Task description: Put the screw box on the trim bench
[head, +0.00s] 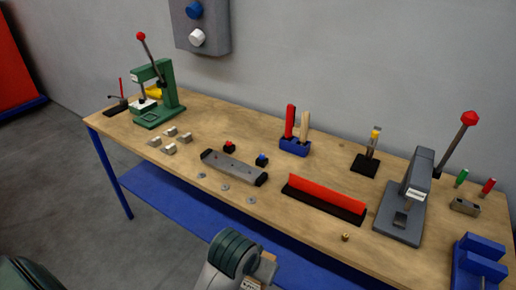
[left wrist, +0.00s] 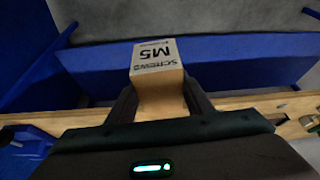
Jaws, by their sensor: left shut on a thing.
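The screw box (left wrist: 158,80) is a small tan box with a pale face printed "SCREWS M5". My left gripper (left wrist: 162,103) is shut on it, with one dark finger on each side. In the head view the box (head: 266,267) shows partly at the bottom, beside my left wrist, which hides some of it. It appears in front of the bench's near edge, apart from the top. The bench (head: 225,118) has a wooden top and blue legs; I take it for the trim bench. My right gripper is not in view.
On the bench stand a green lever press (head: 160,95), metal blocks (head: 170,148), a grey fixture plate (head: 234,167), a red-topped bar (head: 326,195), a tool holder (head: 295,146), a grey lever press (head: 405,200) and a blue stand (head: 480,262). Bare wood shows between them. A blue shelf (head: 165,200) lies below.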

